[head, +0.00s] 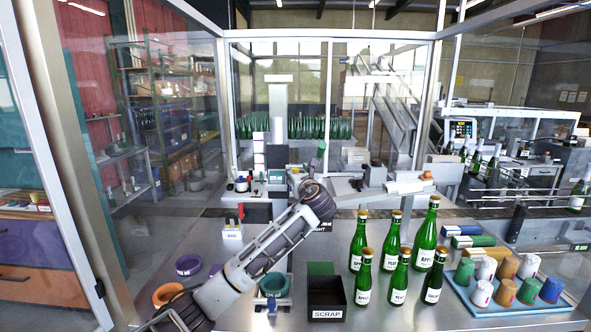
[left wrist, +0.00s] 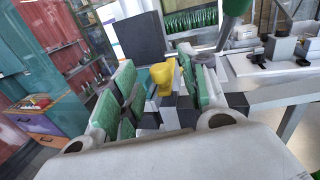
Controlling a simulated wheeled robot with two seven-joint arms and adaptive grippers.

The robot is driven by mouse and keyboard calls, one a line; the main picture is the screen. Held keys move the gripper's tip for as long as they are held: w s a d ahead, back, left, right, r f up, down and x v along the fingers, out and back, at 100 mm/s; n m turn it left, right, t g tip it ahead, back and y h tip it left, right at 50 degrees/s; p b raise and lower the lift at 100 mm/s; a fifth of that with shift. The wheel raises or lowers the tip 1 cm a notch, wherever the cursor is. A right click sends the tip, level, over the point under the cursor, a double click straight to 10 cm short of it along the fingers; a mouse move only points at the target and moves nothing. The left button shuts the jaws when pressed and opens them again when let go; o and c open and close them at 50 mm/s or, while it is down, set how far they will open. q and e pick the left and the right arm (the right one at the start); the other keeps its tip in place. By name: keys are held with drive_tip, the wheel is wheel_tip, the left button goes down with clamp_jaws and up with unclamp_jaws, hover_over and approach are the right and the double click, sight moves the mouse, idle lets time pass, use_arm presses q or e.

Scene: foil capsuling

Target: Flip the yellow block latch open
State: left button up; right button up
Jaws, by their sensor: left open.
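The yellow block latch (left wrist: 163,77) shows in the left wrist view as a bright yellow piece near the middle of the picture, beside dark grey blocks. It appears between the fingers of my left gripper (left wrist: 157,82), in the picture. The fingers have green pads and stand well apart, with nothing held. Whether a finger touches the latch I cannot tell. In the head view my left arm reaches from the lower left to the machine at the back of the table, and its wrist hides most of the gripper. I cannot make out the latch there. My right gripper is not in view.
Several green bottles (head: 390,246) stand right of my left arm. A black scrap bin (head: 327,297) is at the front. A blue tray (head: 500,302) holds colored capsules at the right. Rings (head: 168,294) lie at the left.

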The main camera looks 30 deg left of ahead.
sight(297, 171)
use_arm(q)
drive_tip(key=shift+p+x, duration=0.35)
drive_tip(key=shift+x, duration=1.5)
drive_tip(key=shift+c, duration=0.3)
clamp_jaws()
